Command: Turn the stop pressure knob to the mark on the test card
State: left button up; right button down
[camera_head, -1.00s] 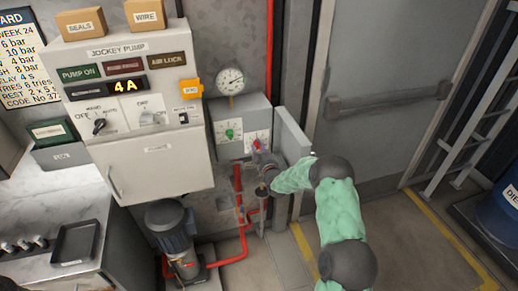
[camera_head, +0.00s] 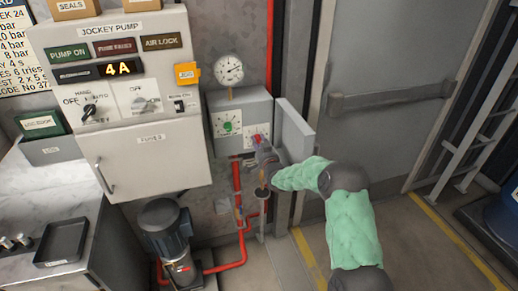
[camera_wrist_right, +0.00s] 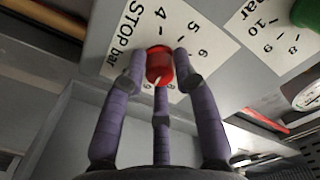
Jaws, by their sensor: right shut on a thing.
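The red stop pressure knob (camera_wrist_right: 160,66) sits on a white dial plate marked STOP bar (camera_wrist_right: 125,40), with numbers such as 4, 5 and 6 around it. My right gripper (camera_wrist_right: 160,80) is shut on the knob, with its purple fingers around it. A white line shows on the knob, pointing to the lower part of the wrist view. In the head view the red knob (camera_head: 258,138) is on the grey box (camera_head: 215,104), partly hidden by my right gripper (camera_head: 264,156). The test card (camera_head: 18,50) is cut off at the upper left. My left gripper is not in view.
A green knob (camera_head: 228,127) with its own dial is left of the red knob. A gauge (camera_head: 228,69) stands above the box, whose open grey door (camera_head: 293,130) is on the right. The jockey pump cabinet (camera_head: 150,165) is at left.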

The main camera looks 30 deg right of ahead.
jog(key=m+b, duration=0.3)
jog(key=m, duration=0.1)
jog(key=shift+f, duration=0.15)
jog(key=shift+m+b, duration=0.9)
jog(key=shift+m, duration=0.3)
jog(key=c, duration=0.9)
grip_release()
jog(key=shift+c, duration=0.2)
jog(key=v, duration=1.2)
